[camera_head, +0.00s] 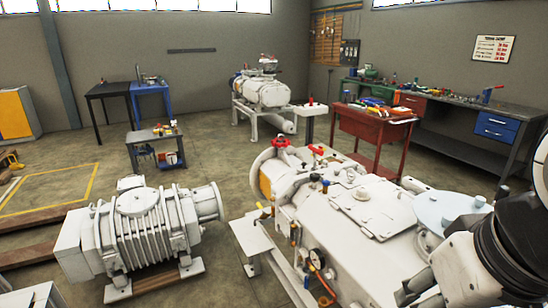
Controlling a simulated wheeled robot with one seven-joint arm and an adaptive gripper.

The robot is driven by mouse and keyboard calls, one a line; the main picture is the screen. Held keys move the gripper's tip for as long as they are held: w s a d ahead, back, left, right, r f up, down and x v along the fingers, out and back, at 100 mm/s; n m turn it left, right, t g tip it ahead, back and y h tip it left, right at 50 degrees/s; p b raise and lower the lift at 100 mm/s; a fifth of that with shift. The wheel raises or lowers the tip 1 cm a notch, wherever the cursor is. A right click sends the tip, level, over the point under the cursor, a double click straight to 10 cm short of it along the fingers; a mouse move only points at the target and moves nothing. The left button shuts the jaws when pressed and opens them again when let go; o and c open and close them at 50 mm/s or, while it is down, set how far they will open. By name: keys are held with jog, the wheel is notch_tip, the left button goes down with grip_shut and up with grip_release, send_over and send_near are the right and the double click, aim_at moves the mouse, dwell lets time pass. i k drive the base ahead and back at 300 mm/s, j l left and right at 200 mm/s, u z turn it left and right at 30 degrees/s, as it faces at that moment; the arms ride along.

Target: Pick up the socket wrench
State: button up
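I cannot make out a socket wrench in this view. Small tools and parts lie on the red workbench (375,131) and on the long grey workbench (462,102), but they are too small to tell apart. Parts of my arm fill the lower right corner. My gripper's fingers do not show.
A large white pump unit (345,222) with a red-handled valve fills the centre right, close to my arm. A ribbed grey pump (130,235) sits on wooden beams at the left. A small grey cart (155,134) stands behind it. Open floor lies between the cart and the pumps.

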aim_at(316, 151)
jog(key=i+u, duration=0.15)
jog(key=u, duration=0.25)
jog(key=i+j+u, duration=0.1)
jog(key=u, duration=0.3)
jog(key=i+u, duration=0.2)
jog(key=u, duration=0.2)
jog(key=i+l, duration=0.15)
jog(key=i, duration=0.3)
jog(key=i+l, duration=0.15)
jog(key=i, duration=0.3)
jog(key=i+l, duration=0.1)
jog(key=i, duration=0.35)
jog(key=i+l, duration=0.15)
jog(key=i, duration=0.3)
jog(key=i+j+z, duration=0.1)
jog(key=i+z, duration=0.25)
jog(key=i+j+z, duration=0.2)
jog(key=i+z, duration=0.2)
jog(key=i, duration=0.2)
jog(key=z, duration=1.45)
